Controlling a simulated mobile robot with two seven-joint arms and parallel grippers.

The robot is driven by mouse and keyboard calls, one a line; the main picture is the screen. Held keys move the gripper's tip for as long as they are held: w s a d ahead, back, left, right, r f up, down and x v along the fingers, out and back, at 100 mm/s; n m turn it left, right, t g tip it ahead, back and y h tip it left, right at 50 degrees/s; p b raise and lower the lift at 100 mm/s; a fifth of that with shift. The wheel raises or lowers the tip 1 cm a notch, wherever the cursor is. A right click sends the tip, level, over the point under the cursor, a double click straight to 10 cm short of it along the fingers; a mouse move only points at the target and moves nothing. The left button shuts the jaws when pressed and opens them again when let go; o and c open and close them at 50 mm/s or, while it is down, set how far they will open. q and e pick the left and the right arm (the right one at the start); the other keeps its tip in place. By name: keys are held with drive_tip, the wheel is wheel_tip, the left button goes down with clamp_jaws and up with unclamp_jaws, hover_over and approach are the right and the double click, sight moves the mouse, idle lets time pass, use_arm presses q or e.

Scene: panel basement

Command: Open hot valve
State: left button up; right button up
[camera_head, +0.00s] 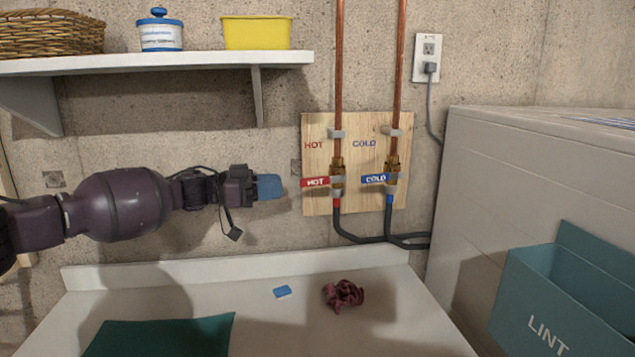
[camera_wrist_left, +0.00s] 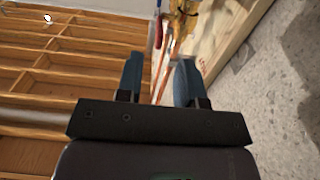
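The hot valve has a red handle (camera_head: 316,182) marked HOT. The handle lies sideways, pointing left from its brass body (camera_head: 338,168) on the left copper pipe. My left gripper (camera_head: 270,187) is just left of the handle at about its height, with a gap between them. In the left wrist view the two blue fingers (camera_wrist_left: 158,80) are apart with nothing between them. The red handle (camera_wrist_left: 158,30) and brass fittings (camera_wrist_left: 181,22) show beyond the fingertips. My right gripper is in neither view.
The blue COLD handle (camera_head: 374,179) sits close to the right on the same wooden board (camera_head: 362,128). A shelf (camera_head: 150,63) hangs above my left arm. A white appliance (camera_head: 480,190) stands right.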

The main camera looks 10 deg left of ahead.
sight(329, 183)
use_arm(q)
drive_tip(key=x, duration=0.9)
drive_tip(key=shift+d+b, duration=0.2)
drive_tip(key=shift+b, duration=0.2)
clamp_jaws()
